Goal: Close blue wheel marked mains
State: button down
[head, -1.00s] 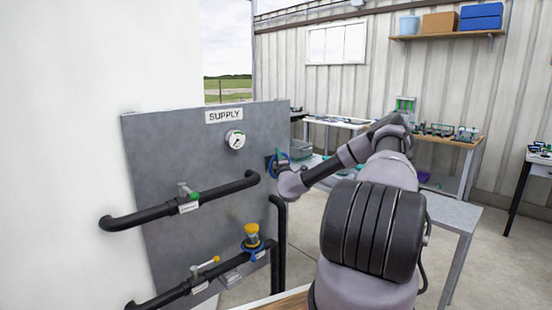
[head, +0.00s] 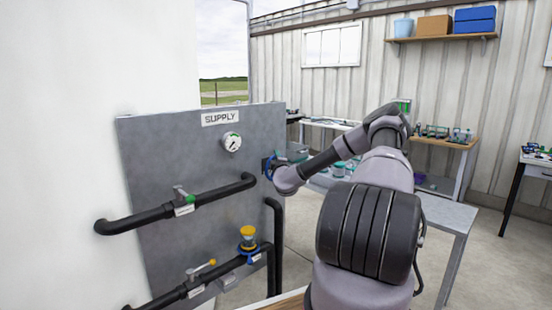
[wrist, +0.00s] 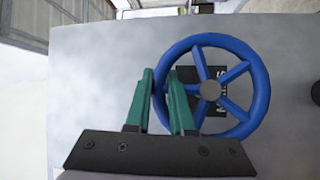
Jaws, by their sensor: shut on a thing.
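The blue wheel (wrist: 250,120) with several spokes and a grey hub shows in the wrist view, mounted on the grey panel over a dark plate lettered "MAINS". My gripper (wrist: 164,82) has two green fingers at the wheel's left rim, one on each side of it, and is shut on that rim. In the head view only a sliver of the blue wheel (head: 268,169) shows at the panel's right edge, mostly hidden by my wrist. My fingers are hidden there.
The grey panel (head: 160,160) carries a "SUPPLY" sign, a gauge (head: 232,142), a green-marked valve (head: 185,196) on the upper black pipe and a yellow-topped fitting (head: 248,237) below. A vertical black pipe (head: 276,240) runs down near my arm. A grey table (head: 440,212) stands right.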

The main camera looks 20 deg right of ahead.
jog(key=c, duration=0.8)
grip_release()
jog(key=shift+d, duration=0.4)
jog(key=shift+a, duration=0.15)
jog(key=v, duration=1)
jog(key=shift+s+a, duration=0.15)
jog(key=shift+s, duration=0.25)
jog(key=shift+f, duration=0.1)
